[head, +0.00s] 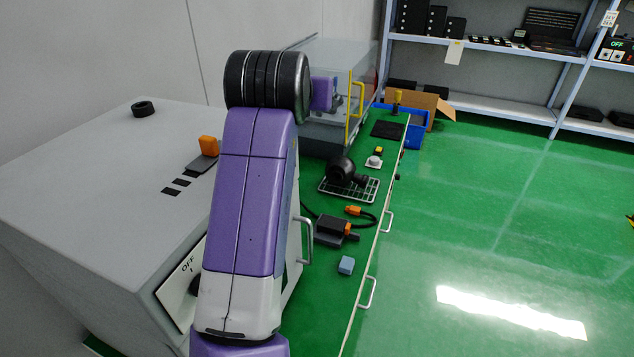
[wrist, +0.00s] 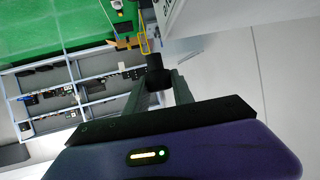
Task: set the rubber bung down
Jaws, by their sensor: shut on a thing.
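In the wrist view my gripper (wrist: 159,84) is shut on the rubber bung (wrist: 157,75), a small black piece between the two grey fingertips. It is held up, with the floor and shelving far behind it. In the head view my purple arm fills the middle and hides the gripper and the bung. I cannot tell from the head view what lies just below the bung.
A grey cabinet (head: 90,175) at left carries a black ring (head: 142,108) and an orange-topped piece (head: 208,146). Shelving (head: 490,105) stands behind.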

